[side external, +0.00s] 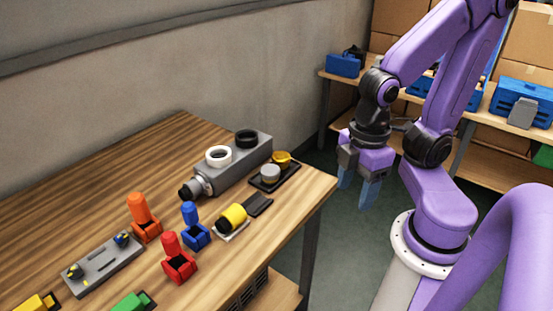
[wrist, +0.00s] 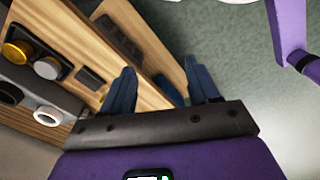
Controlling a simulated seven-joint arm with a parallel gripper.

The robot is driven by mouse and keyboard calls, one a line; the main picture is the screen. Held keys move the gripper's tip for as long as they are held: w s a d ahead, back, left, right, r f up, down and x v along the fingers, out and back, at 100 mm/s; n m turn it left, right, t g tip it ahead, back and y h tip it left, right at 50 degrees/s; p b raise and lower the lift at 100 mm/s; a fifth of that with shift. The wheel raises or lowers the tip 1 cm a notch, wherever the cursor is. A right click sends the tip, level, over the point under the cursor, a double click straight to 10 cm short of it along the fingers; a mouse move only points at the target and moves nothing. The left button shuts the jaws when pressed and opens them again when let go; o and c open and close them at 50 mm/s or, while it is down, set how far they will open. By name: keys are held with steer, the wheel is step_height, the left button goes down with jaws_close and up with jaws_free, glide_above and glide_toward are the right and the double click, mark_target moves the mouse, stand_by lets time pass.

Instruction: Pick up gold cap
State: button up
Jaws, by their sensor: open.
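The gold cap (side external: 281,158) sits on a small black tray (side external: 275,178) near the right end of the wooden table, beside a grey cap (side external: 270,174). In the wrist view the gold cap (wrist: 17,52) is at the far left, with the grey cap (wrist: 47,68) just right of it. My gripper (side external: 360,192) is open and empty. It hangs beyond the table's right edge, apart from the caps. In the wrist view its two blue fingers (wrist: 163,92) point away over the table edge and floor.
A grey block (side external: 232,165) with a white ring (side external: 219,156) and a black ring (side external: 246,139) stands behind the tray. A yellow cylinder (side external: 232,217), blue (side external: 194,228), red (side external: 178,260) and orange (side external: 143,218) pieces stand toward the left. A shelf with blue cases (side external: 526,100) is behind my arm.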

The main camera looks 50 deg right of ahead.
stand_by(0.4)
steer(key=o, duration=0.6)
